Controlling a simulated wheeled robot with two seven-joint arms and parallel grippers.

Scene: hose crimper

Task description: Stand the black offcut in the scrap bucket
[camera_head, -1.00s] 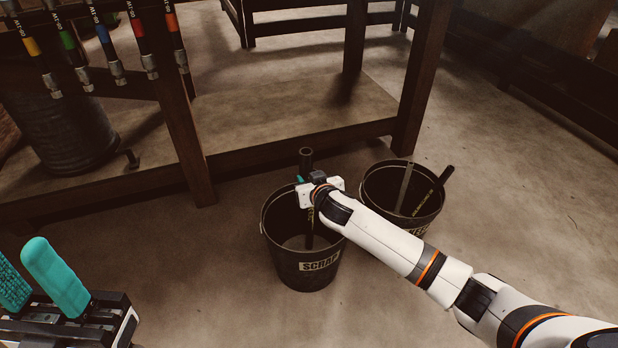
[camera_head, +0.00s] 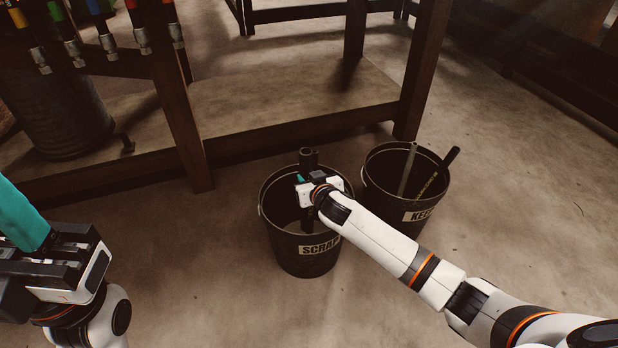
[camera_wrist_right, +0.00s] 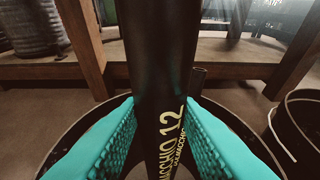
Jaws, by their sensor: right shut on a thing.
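My right gripper (camera_head: 310,186) is at the scrap bucket (camera_head: 306,262), at the height of its rim. It is shut on the black offcut (camera_head: 305,157), which is upright with its top above the rim and its lower part inside the bucket. In the right wrist view the offcut (camera_wrist_right: 160,70) is a black hose with yellow lettering, between the two teal fingers (camera_wrist_right: 158,140). Its lower end is hidden, so I cannot tell whether it touches the bottom. My left gripper (camera_head: 22,215) is at the left edge, partly cut off, away from the buckets.
A second dark piece (camera_wrist_right: 199,80) stands behind the offcut in the scrap bucket. The keep bucket (camera_head: 425,214), holding a grey hose (camera_head: 407,170) and a black hose (camera_head: 440,172), stands close on the right. A wooden bench (camera_head: 181,120) is behind. The front floor is clear.

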